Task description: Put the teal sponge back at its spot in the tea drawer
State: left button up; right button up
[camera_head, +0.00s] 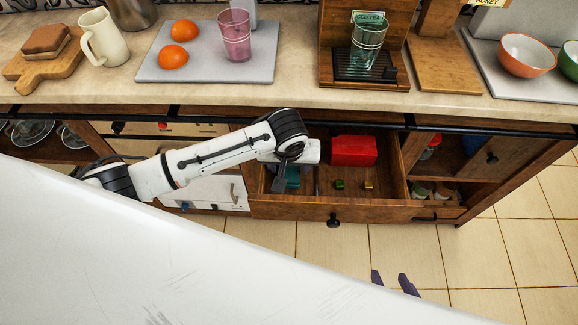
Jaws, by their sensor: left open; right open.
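The tea drawer (368,212) is pulled open below the counter. The teal sponge (293,180) is in the left part of the drawer, partly hidden by my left arm's end. My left gripper (279,184) reaches down into the drawer right at the sponge; its jaws are open, but whether they touch the sponge cannot be made out. My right gripper (392,281) shows only as two dark purple fingertips, apart and empty, low in the picture above the floor in front of the drawer.
The drawer also holds a red box (353,150), a small green item (339,184) and a small yellow item (369,185). The counter (295,98) above carries a tray (205,68) with oranges and a pink glass. Tiled floor (400,250) lies in front.

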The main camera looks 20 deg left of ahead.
pick_arm(q)
jog(key=p+v, duration=0.1)
jog(key=v, duration=0.9)
jog(key=shift+r, duration=0.2)
dwell(0.8)
